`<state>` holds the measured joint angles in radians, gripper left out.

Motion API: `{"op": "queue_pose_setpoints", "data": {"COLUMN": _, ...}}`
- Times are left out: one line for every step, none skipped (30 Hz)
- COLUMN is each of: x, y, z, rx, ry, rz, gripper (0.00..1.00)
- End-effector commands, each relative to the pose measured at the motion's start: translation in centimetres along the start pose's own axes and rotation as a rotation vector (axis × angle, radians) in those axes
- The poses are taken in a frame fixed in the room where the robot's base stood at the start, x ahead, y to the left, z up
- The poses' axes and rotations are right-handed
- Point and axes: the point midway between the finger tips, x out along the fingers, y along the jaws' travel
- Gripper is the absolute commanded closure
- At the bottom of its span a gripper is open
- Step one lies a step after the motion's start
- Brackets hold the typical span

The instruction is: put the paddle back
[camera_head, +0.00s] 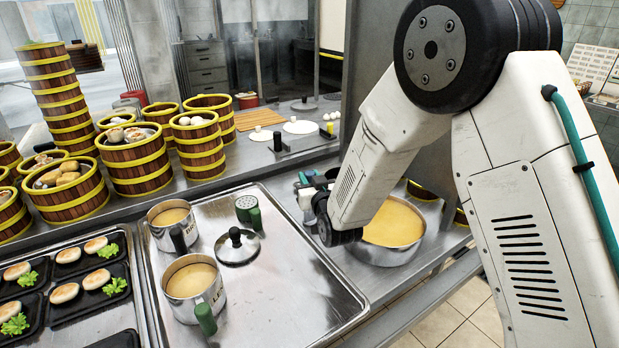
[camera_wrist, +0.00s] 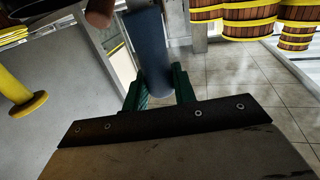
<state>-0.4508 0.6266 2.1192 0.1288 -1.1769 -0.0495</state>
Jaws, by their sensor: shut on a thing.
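My gripper (camera_head: 308,184) is partly hidden behind my arm, just left of the large pot. In the wrist view its green fingers (camera_wrist: 158,88) are closed around a blue handle-like piece (camera_wrist: 149,45), which looks like the paddle's handle. A broad grey-brown plate (camera_wrist: 170,155) with a dark riveted strip fills the bottom of the wrist view. I cannot tell whether it belongs to the paddle. In the head view the paddle is mostly hidden by my arm.
The large pot (camera_head: 395,262) of yellow liquid stands right beside my wrist. A metal tray (camera_head: 285,292) holds two handled pots, a lid (camera_head: 237,247) and a shaker (camera_head: 248,211). Steamer towers (camera_head: 135,165) stand at the left, with black bun trays (camera_head: 90,300) in front.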

Motion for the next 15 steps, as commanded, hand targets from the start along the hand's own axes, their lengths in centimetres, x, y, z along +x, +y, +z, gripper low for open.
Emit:
{"op": "queue_pose_setpoints", "data": {"x": 0.02, "y": 0.02, "z": 0.05, "rx": 0.0, "ry": 0.001, "rz": 0.0, "gripper": 1.0}}
{"op": "queue_pose_setpoints", "data": {"x": 0.02, "y": 0.02, "z": 0.09, "rx": 0.0, "ry": 0.001, "rz": 0.0, "gripper": 1.0}}
{"op": "queue_pose_setpoints", "data": {"x": 0.02, "y": 0.02, "z": 0.15, "rx": 0.0, "ry": 0.001, "rz": 0.0, "gripper": 1.0}}
{"op": "queue_pose_setpoints", "data": {"x": 0.02, "y": 0.02, "z": 0.19, "rx": 0.0, "ry": 0.001, "rz": 0.0, "gripper": 1.0}}
{"op": "queue_pose_setpoints", "data": {"x": 0.02, "y": 0.02, "z": 0.23, "rx": 0.0, "ry": 0.001, "rz": 0.0, "gripper": 1.0}}
{"op": "queue_pose_setpoints", "data": {"x": 0.02, "y": 0.02, "z": 0.28, "rx": 0.0, "ry": 0.001, "rz": 0.0, "gripper": 1.0}}
{"op": "queue_pose_setpoints", "data": {"x": 0.02, "y": 0.02, "z": 0.32, "rx": 0.0, "ry": 0.001, "rz": 0.0, "gripper": 1.0}}
{"op": "queue_pose_setpoints", "data": {"x": 0.03, "y": 0.02, "z": 0.3, "rx": 0.0, "ry": 0.002, "rz": 0.0, "gripper": 0.68}}
{"op": "queue_pose_setpoints", "data": {"x": 0.03, "y": 0.01, "z": 0.29, "rx": 0.0, "ry": 0.002, "rz": 0.0, "gripper": 0.57}}
{"op": "queue_pose_setpoints", "data": {"x": 0.02, "y": 0.01, "z": 0.29, "rx": 0.0, "ry": 0.002, "rz": 0.0, "gripper": 0.48}}
{"op": "queue_pose_setpoints", "data": {"x": 0.02, "y": 0.0, "z": 0.3, "rx": 0.0, "ry": 0.002, "rz": 0.0, "gripper": 0.48}}
{"op": "queue_pose_setpoints", "data": {"x": 0.02, "y": 0.0, "z": 0.3, "rx": 0.0, "ry": 0.001, "rz": 0.0, "gripper": 0.48}}
{"op": "queue_pose_setpoints", "data": {"x": 0.02, "y": -0.01, "z": 0.3, "rx": 0.0, "ry": 0.001, "rz": 0.0, "gripper": 0.48}}
{"op": "queue_pose_setpoints", "data": {"x": 0.02, "y": -0.01, "z": 0.31, "rx": 0.0, "ry": 0.001, "rz": 0.0, "gripper": 0.48}}
{"op": "queue_pose_setpoints", "data": {"x": 0.02, "y": -0.01, "z": 0.31, "rx": 0.0, "ry": 0.001, "rz": 0.0, "gripper": 0.48}}
